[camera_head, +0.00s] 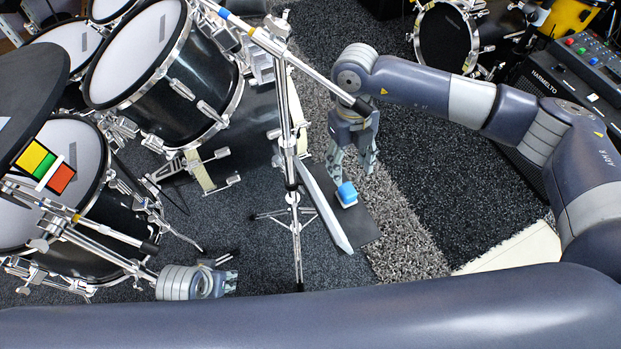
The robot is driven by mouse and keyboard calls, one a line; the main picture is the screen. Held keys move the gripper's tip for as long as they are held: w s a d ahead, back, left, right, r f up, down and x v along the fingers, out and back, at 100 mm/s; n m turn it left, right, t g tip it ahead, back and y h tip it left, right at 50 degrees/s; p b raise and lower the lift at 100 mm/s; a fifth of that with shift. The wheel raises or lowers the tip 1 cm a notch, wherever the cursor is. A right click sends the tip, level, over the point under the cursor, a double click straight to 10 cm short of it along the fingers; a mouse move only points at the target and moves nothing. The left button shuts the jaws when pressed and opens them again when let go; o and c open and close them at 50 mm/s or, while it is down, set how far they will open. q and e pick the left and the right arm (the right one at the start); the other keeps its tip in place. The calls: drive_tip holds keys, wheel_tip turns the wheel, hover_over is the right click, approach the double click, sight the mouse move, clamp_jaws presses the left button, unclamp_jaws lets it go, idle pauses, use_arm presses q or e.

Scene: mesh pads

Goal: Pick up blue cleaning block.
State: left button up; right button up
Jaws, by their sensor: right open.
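The blue cleaning block (347,191) has a pale underside and sits on a dark flat pad (364,232), right of the central metal stand. My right gripper (353,173) points down just above and behind the block in the head view. Its fingers are spread apart with nothing between them, and the block seems to be below their tips. My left gripper (227,275) is low in the view, near the floor by the drums, far to the left of the block. It is small and partly hidden, so its opening is unclear.
A metal stand (293,180) with a long slanted bar rises close to the block's left. A white-edged board (328,212) leans along the pad. Drums (165,75) crowd the left. An amplifier (565,85) stands at right. Carpet (440,180) right of the pad is clear.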

hover_over(348, 189)
wheel_tip(348, 189, down, 5)
drive_tip(key=shift+a+b, duration=0.15)
drive_tip(key=shift+b, duration=0.25)
drive_tip(key=shift+f, duration=0.55)
drive_tip(key=shift+f+b, duration=0.55)
drive_tip(key=shift+f, duration=1.8)
use_arm(q)
wheel_tip(348, 189, up, 7)
drive_tip(key=shift+s+a+f, duration=0.15)
drive_tip(key=shift+a+f, duration=0.05)
drive_tip(key=shift+a, duration=0.1)
use_arm(e)
drive_tip(key=c, duration=1.1)
